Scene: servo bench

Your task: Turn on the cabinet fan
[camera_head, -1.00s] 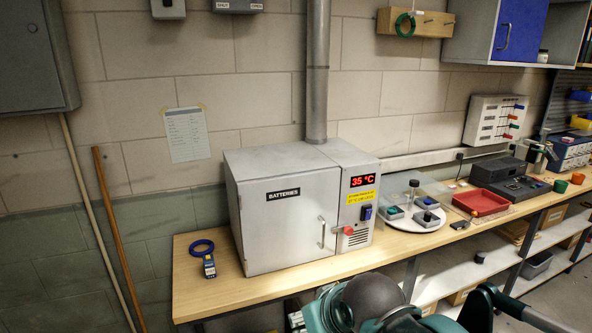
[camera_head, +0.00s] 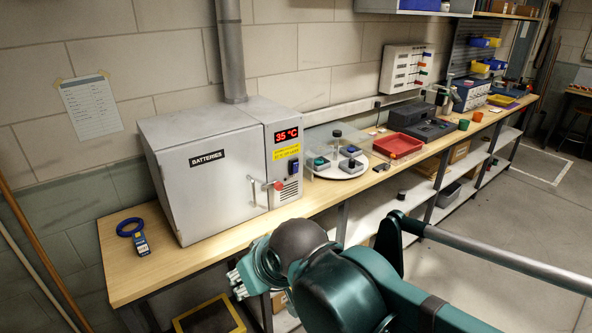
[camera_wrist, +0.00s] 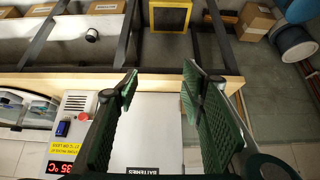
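The grey battery cabinet (camera_head: 222,165) stands on the bench with its door shut. Its right panel carries a red display (camera_head: 286,134) reading 35 °C, a yellow label (camera_head: 286,152), a dark blue rocker switch (camera_head: 293,167), a red knob (camera_head: 278,186) and a vent grille (camera_head: 288,193). In the wrist view, which is upside down, the switch (camera_wrist: 63,128) lies left of my gripper. My gripper (camera_wrist: 160,88) is open and empty, its green fingers wide apart over the cabinet front, apart from the switch. I cannot read the switch's position.
A blue tape ring and meter (camera_head: 135,240) lie left of the cabinet. Right of it are a round white tray (camera_head: 341,173) under a clear cover and a red tray (camera_head: 397,147). The bench's front edge and a yellow-framed box (camera_wrist: 170,15) lie below the cabinet.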

